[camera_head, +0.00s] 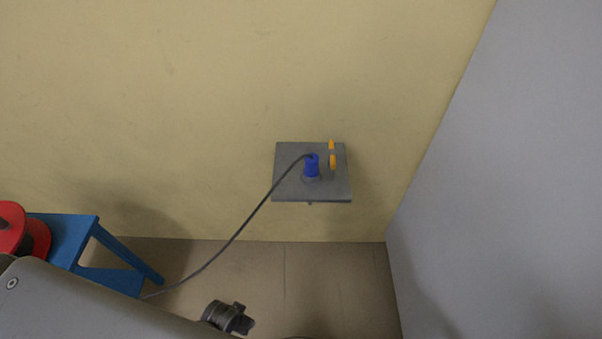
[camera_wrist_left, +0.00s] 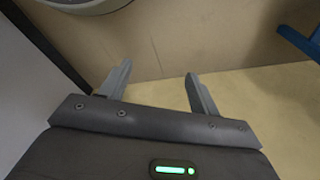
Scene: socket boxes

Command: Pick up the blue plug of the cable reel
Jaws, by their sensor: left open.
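The blue plug (camera_head: 312,168) sits at the grey socket box (camera_head: 286,190) on the yellow wall in the head view. Its dark cable (camera_head: 237,234) leaves the plug's top and curves down left to the floor area by the blue stand. The red cable reel (camera_head: 36,235) is at the left edge, partly cut off. My left gripper (camera_wrist_left: 160,70) is open and empty in the left wrist view, with floor and wall beyond its fingers. The plug does not show in that view. My right gripper is in neither view.
The blue stand (camera_head: 72,230) is under the reel at left; a blue piece also shows in the left wrist view (camera_wrist_left: 300,42). Two yellow parts (camera_head: 333,162) are right beside the plug. A grey wall (camera_head: 500,200) closes the right side. Floor (camera_head: 320,290) below the box is clear.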

